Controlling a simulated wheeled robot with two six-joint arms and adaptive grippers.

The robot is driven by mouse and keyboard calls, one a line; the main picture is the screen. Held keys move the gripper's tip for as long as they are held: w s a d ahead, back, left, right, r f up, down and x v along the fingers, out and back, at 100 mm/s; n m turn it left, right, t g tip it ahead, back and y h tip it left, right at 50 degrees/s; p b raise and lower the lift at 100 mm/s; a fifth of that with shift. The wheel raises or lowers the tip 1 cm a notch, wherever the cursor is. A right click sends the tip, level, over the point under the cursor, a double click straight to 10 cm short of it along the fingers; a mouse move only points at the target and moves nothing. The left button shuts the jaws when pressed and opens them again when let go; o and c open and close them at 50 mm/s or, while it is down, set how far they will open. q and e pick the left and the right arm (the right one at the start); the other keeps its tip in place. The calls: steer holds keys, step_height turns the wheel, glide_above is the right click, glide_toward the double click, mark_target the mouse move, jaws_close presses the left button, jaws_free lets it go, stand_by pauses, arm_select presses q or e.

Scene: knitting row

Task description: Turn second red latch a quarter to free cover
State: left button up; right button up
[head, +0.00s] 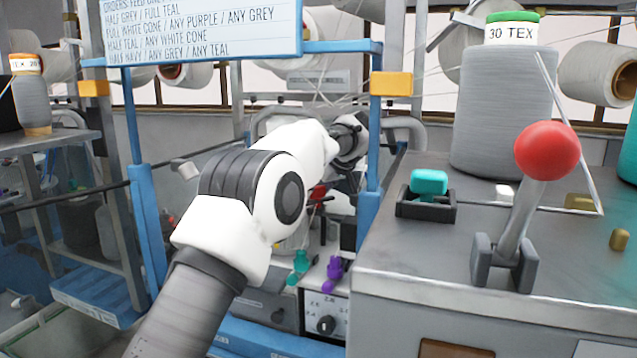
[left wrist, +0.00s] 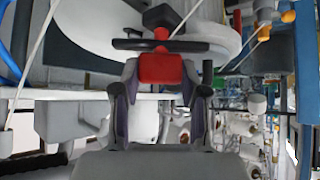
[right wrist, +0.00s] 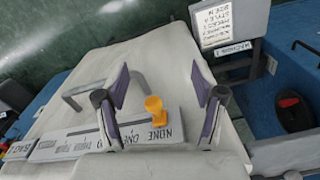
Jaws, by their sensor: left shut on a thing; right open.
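In the left wrist view the red latch (left wrist: 161,69) sits between the two fingertips of my left gripper (left wrist: 160,82), which is shut on it. A dark bar crosses just behind the latch, in front of a pale rounded part (left wrist: 225,22); I cannot tell whether that part is the cover. In the head view my left gripper (head: 345,160) reaches inside the blue frame, and a bit of red (head: 318,192) shows beside it; my arm hides most of that area. My right gripper (right wrist: 162,78) is open and empty above a pale surface in the right wrist view.
In the head view a red-knobbed lever (head: 547,150), a teal button (head: 429,182) and a grey yarn cone (head: 503,115) stand at right. Blue posts (head: 146,205) flank my left arm. Below my right gripper are a yellow knob (right wrist: 155,108) and a labelled strip (right wrist: 75,147).

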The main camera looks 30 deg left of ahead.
arm_select(q)
steer(key=shift+r, duration=0.1)
stand_by(0.3)
steer(key=o, duration=1.2)
steer(key=shift+c, duration=0.2)
steer(key=shift+w+a, duration=0.1)
